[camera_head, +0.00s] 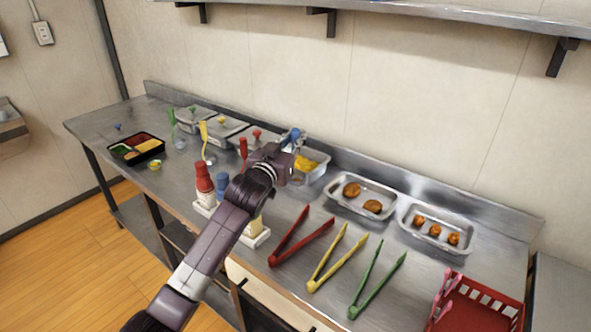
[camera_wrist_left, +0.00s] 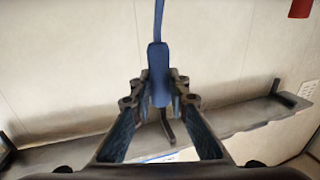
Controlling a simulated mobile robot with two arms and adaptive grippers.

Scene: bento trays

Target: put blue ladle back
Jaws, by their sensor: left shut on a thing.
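My left gripper (camera_head: 290,158) is over the counter, at the container of yellow food. In the left wrist view, the left gripper (camera_wrist_left: 160,95) is shut on the blue handle of the ladle (camera_wrist_left: 159,70), which points up between the fingers. A bit of blue (camera_head: 293,134) shows at the gripper in the head view. The ladle's bowl is hidden. The container of yellow food (camera_head: 322,171) sits just right of the gripper and is partly covered by it. My right gripper is not in view.
Red tongs (camera_head: 290,246), yellow tongs (camera_head: 328,272) and green tongs (camera_head: 362,287) lie in front. Trays of brown food (camera_head: 337,206) and orange food (camera_head: 405,222) stand right. Squeeze bottles (camera_head: 204,182) and a yellow-handled ladle (camera_head: 204,133) stand left. A red basket (camera_head: 478,297) is front right.

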